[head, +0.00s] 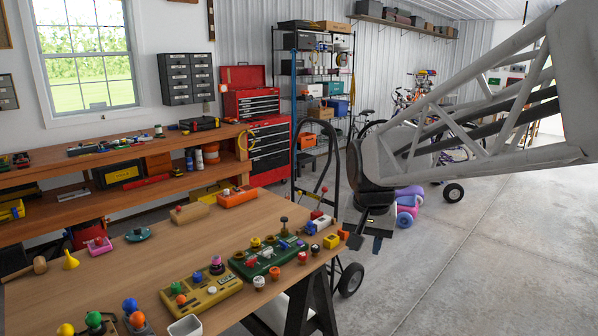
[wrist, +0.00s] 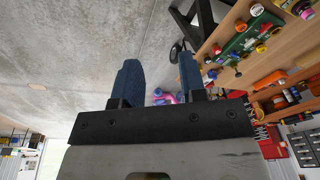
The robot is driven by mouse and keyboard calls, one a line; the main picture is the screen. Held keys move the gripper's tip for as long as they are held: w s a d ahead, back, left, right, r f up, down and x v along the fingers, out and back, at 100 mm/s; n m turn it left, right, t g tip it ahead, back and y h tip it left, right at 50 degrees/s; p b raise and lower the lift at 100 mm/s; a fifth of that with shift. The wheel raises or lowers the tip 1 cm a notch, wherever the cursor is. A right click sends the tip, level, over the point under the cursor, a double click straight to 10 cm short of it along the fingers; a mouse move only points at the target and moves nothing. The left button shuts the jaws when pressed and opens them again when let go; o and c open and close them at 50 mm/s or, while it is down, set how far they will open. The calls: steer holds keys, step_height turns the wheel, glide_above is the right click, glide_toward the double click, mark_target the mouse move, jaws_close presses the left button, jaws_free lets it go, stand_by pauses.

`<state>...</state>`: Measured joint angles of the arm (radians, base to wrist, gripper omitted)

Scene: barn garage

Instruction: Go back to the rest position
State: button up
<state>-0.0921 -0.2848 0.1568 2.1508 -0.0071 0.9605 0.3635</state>
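My gripper (head: 366,243) hangs pointing down beside the right end of the wooden workbench (head: 110,285) in the head view. In the wrist view its two blue fingers (wrist: 160,75) stand apart with nothing between them, so it is open and empty. The fingertips are close to the bench's right corner in the picture. I cannot tell how far apart they are in depth. My arm reaches in from the upper right of the head view.
The bench holds a green board (head: 270,254) and a yellow board (head: 201,288) with knobs, a yellow block (head: 331,241) and several small items. A black hand truck (head: 350,279) stands behind the bench end. Open concrete floor (head: 470,260) lies to the right.

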steer(key=s+d+f+n, duration=0.1)
steer(key=s+d+f, duration=0.1)
steer(key=s, duration=0.9)
steer(key=s+d+f+n, duration=0.1)
steer(key=s+d+f, duration=0.1)
steer(key=s, duration=0.9)
steer(key=shift+s+d+f+n+t, duration=0.2)
steer(key=shift+d+f+n+t, duration=0.2)
steer(key=shift+d, duration=0.15)
steer(key=shift+w+r, duration=0.1)
stand_by(0.5)
